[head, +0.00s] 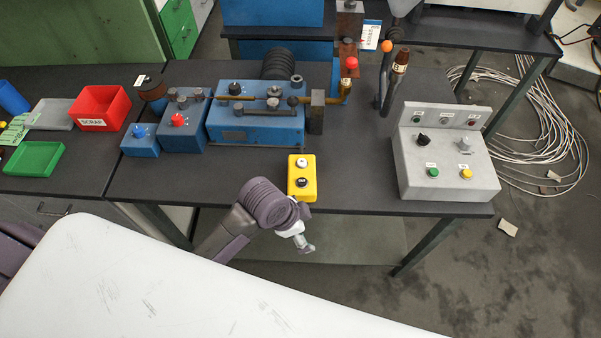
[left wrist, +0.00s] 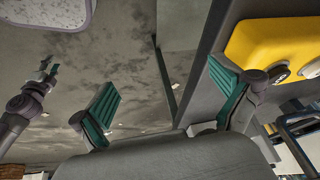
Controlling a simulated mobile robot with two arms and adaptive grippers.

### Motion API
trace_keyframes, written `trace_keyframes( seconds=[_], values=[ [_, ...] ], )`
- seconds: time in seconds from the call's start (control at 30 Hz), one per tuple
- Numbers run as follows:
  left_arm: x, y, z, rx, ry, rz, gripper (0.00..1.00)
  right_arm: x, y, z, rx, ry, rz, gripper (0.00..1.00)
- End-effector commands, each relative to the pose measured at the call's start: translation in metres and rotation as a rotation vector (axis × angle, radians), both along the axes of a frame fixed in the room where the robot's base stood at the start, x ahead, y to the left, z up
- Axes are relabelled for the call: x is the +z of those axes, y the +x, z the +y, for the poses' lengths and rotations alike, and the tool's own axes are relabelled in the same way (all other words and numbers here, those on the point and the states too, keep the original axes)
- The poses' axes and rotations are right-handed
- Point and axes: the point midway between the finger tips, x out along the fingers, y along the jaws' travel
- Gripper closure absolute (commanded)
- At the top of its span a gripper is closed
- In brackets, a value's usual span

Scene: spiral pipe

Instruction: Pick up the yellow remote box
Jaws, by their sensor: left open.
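The yellow remote box (head: 302,182) with a light button and a black button lies at the front edge of the dark table. In the left wrist view the box (left wrist: 268,48) is at the upper right, partly cut off. My left gripper (head: 303,240) is just in front of the table edge, beside the box. In its wrist view the left gripper (left wrist: 168,105) has its teal-padded fingers wide apart with nothing between them. The right finger is near the box; I cannot tell if they touch. My right gripper (left wrist: 48,72) shows small at the left, its opening unclear.
A blue machine (head: 255,125) stands behind the box. A grey control panel (head: 440,160) stands at the table's right. A red scrap bin (head: 100,108) and a green tray (head: 33,158) are at the left. The tabletop between box and panel is clear.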

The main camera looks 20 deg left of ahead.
Motion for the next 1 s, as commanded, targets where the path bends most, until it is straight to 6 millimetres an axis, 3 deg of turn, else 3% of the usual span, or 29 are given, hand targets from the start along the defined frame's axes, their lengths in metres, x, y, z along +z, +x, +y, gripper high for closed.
trace_keyframes(
  seconds=[0.27, 0.47, 0.7, 0.9, 1.0],
  values=[
    [0.027, 0.033, -0.025, -0.412, 0.069, -0.073, 0.00, 0.001, 0.001, 0.005, -0.002, 0.007, -0.002, 0.64],
    [0.056, 0.067, -0.028, -0.871, 0.192, -0.131, 0.00, 0.002, 0.002, 0.005, -0.002, 0.007, -0.003, 0.64],
    [0.105, 0.114, 0.011, -1.470, 0.380, -0.114, 0.00, 0.003, 0.002, 0.007, -0.002, 0.009, -0.002, 0.64],
    [0.136, 0.133, 0.043, -1.719, 0.434, -0.070, 0.00, 0.003, 0.002, 0.008, -0.002, 0.010, -0.003, 0.64],
    [0.140, 0.136, 0.048, -1.764, 0.439, -0.059, 0.00, 0.004, 0.002, 0.008, -0.002, 0.010, -0.002, 0.64]
  ],
)
